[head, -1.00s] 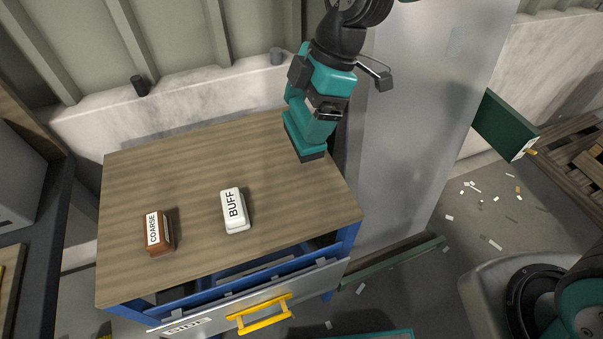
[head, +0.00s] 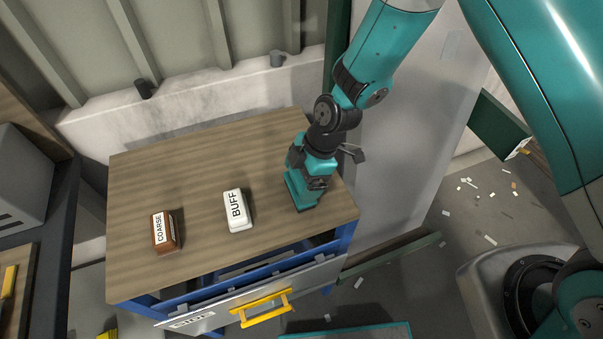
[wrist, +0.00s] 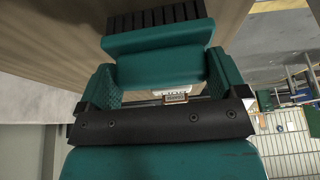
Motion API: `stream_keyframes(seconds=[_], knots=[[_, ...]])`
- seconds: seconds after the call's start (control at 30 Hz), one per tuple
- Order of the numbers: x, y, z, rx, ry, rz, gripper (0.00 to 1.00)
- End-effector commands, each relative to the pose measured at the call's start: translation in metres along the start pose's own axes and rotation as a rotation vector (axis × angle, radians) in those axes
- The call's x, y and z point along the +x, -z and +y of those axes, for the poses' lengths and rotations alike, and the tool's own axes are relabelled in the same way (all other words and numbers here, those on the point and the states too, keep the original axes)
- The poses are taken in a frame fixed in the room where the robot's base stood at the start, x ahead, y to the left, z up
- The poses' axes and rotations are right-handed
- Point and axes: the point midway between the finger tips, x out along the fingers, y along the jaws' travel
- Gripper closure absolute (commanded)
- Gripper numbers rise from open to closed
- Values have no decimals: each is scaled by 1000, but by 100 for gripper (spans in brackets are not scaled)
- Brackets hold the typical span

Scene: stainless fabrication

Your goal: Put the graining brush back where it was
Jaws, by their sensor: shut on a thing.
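The graining brush (head: 301,190), a teal block with a dark underside, is in my gripper (head: 318,168) at the right end of the wooden bench top (head: 190,165). In the wrist view the brush (wrist: 160,42) shows its teal body and black ridged face between my gripper's teal fingers (wrist: 163,85). A small white label (wrist: 176,98) shows there, too small to read. My gripper is shut on the brush. The brush is low over the wood; I cannot tell whether it touches. A white BUFF block (head: 237,211) and a brown COARSE block (head: 166,232) stand to its left.
A drawer (head: 215,311) with a yellow handle (head: 262,306) stands partly open below the bench top's front edge. A grey panel (head: 400,140) rises close to the bench's right side. The back and middle of the top are clear. Scraps lie on the floor at right.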

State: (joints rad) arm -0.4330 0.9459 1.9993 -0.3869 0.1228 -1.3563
Motion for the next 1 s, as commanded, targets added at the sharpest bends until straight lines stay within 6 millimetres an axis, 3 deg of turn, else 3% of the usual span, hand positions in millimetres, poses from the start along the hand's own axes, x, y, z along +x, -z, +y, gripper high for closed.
stream_keyframes(seconds=[0.1,0.13,0.17,0.4,0.53,1.0], knots=[[1,-1,0,1,1,-2,39],[1,-1,0,1,1,-2,4],[1,-1,0,1,1,-2,0],[0,-1,0,2,0,-2,0],[-11,-1,1,1,-3,-1,0],[-102,-1,1,2,-4,-1,0]])
